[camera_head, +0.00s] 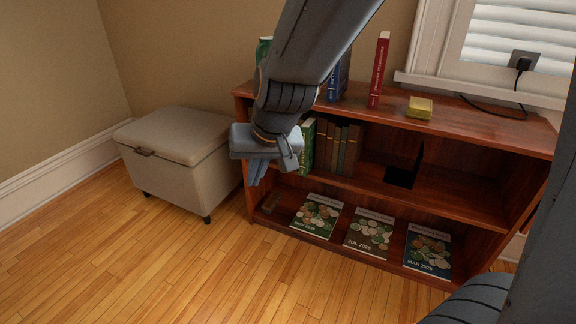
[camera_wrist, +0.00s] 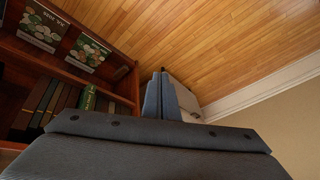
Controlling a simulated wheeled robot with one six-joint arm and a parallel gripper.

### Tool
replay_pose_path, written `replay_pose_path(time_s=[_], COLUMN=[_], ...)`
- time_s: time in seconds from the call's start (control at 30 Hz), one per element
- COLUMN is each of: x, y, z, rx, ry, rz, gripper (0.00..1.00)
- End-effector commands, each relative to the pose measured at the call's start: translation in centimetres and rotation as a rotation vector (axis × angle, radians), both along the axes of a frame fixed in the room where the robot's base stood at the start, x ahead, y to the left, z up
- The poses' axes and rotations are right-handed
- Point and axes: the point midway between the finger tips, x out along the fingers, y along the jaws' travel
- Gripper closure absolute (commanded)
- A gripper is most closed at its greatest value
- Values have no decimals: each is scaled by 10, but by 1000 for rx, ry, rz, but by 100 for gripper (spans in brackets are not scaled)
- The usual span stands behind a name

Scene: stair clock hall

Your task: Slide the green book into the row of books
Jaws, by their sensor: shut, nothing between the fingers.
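My gripper (camera_head: 257,172) is shut and empty, in front of the bookcase's left end, to the left of the green book. In the wrist view its closed fingers (camera_wrist: 161,95) are apart from the book.
The wooden bookcase (camera_head: 480,135) has a black bookend (camera_head: 402,176) right of the row. Its top bears a red book (camera_head: 379,70), a blue book (camera_head: 340,78) and a yellow box (camera_head: 420,107). Magazines (camera_head: 369,232) lie below. A grey ottoman (camera_head: 180,155) stands left. The front floor is clear.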

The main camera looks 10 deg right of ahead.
Motion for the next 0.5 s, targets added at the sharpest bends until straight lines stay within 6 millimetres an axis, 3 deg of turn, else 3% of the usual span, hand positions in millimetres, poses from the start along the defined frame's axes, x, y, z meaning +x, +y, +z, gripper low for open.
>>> replay_pose_path(time_s=[0.03, 0.2, 0.4, 0.5], x=[31, 128, 215, 243], y=[6, 8, -20, -44], z=[-16, -50, -94, -117], rx=[17, 53, 17, -34], ry=[-50, -265, -520, -651], rz=[-44, -217, -435, -542], gripper=[100, 100, 100, 100])
